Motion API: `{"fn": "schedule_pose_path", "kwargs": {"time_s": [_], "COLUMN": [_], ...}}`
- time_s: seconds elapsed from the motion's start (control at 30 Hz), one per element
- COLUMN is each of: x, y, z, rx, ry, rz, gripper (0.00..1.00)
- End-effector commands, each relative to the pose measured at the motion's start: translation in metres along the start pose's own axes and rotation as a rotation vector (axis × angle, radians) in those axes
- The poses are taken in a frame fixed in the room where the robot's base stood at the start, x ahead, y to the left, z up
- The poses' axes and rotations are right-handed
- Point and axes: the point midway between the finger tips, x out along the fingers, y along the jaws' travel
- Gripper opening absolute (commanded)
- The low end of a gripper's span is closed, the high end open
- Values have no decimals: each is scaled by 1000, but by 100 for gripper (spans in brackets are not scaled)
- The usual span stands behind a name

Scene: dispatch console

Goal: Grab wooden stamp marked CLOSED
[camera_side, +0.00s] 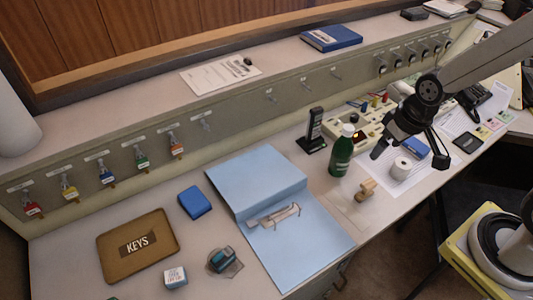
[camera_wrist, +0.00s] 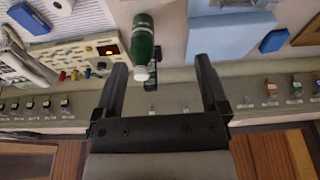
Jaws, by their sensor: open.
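A small wooden stamp (camera_side: 366,189) stands on the desk in the side view, just in front of the green bottle (camera_side: 341,152). Its lettering is too small to read. My gripper (camera_side: 410,153) is open and empty, above the desk to the upper right of the stamp. In the wrist view my gripper (camera_wrist: 160,66) shows two spread fingers with nothing held, and the green bottle (camera_wrist: 143,38) appears beyond them. I cannot make out the wooden stamp in the wrist view.
A white roll (camera_side: 401,168) stands on papers right of the stamp. A black upright device (camera_side: 314,131) is behind the bottle. An open blue binder (camera_side: 305,240) lies to the left. A teal stamp (camera_side: 222,260) and a brown KEYS tray (camera_side: 112,251) are farther left.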

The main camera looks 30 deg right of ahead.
Motion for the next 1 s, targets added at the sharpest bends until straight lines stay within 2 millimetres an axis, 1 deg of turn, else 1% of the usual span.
{"fn": "schedule_pose_path", "kwargs": {"time_s": [0.17,0.37,0.47,0.67,1.0], "x": [1,11,20,44,87], "y": [2,12,20,40,70], "z": [0,0,0,4,10], "rx": [14,116,209,457,888], "ry": [-9,-78,-140,-297,-551], "rz": [-1,-9,-20,-64,-203], "gripper": [93,93,93,93,93]}}
